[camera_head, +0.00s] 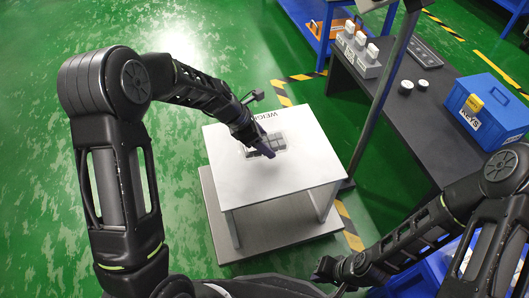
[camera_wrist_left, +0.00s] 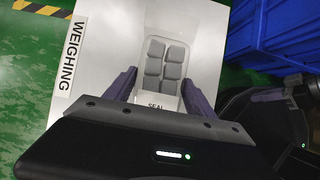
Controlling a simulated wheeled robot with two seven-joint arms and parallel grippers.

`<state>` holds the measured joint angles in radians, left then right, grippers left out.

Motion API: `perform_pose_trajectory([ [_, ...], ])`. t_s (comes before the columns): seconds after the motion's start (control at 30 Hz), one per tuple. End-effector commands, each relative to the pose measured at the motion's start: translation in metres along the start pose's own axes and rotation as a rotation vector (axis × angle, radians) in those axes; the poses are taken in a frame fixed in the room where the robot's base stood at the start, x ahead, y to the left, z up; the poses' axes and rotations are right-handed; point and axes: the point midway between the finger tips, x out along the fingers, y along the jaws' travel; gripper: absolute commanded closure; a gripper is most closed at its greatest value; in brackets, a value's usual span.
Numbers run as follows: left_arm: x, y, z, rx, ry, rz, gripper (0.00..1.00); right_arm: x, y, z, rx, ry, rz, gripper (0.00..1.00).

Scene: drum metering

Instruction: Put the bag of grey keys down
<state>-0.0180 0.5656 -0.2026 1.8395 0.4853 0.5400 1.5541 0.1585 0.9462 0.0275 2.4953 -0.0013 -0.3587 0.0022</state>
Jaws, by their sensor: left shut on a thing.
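The bag of grey keys (camera_head: 279,143) is a clear pouch with several grey blocks, at the white weighing table (camera_head: 240,182). In the left wrist view the bag (camera_wrist_left: 165,68) lies between the fingers, with a SEAL strip at its near end. My left gripper (camera_head: 266,151) is shut on the bag from above; this grip also shows in the left wrist view (camera_wrist_left: 158,92). I cannot tell whether the bag touches the tabletop. My right gripper (camera_head: 326,270) is low at the bottom, away from the table, its fingers too unclear to read.
A dark bench (camera_head: 425,122) at right holds a blue KEYS box (camera_head: 488,112), a grey holder with white-topped bottles (camera_head: 361,59) and small round pieces. A grey post (camera_head: 385,95) stands between bench and table. The tabletop around the bag is clear.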

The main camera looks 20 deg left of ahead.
Motion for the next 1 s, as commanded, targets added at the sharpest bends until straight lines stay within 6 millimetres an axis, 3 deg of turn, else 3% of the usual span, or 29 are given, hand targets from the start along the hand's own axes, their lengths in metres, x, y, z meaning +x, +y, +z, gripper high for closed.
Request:
perform_pose_trajectory([
  [0.17, 0.003, 0.000, -0.002, 0.000, 0.000, 0.000, 0.85, 0.002, 0.001, 0.000, 0.000, 0.000, 0.000, 1.00],
  [0.5, 0.043, 0.000, -0.025, 0.001, 0.000, -0.001, 0.85, 0.018, 0.010, -0.005, 0.006, 0.011, 0.005, 1.00],
  [0.9, 0.046, 0.000, -0.026, 0.001, 0.000, 0.000, 0.85, 0.018, 0.011, -0.005, 0.007, 0.012, 0.005, 1.00],
  [0.93, 0.046, 0.000, -0.026, 0.000, 0.000, 0.000, 0.36, 0.018, 0.011, -0.005, 0.007, 0.012, 0.006, 1.00],
  [1.0, 0.046, 0.000, -0.026, 0.001, 0.000, 0.000, 0.30, 0.018, 0.011, -0.005, 0.007, 0.012, 0.006, 1.00],
])
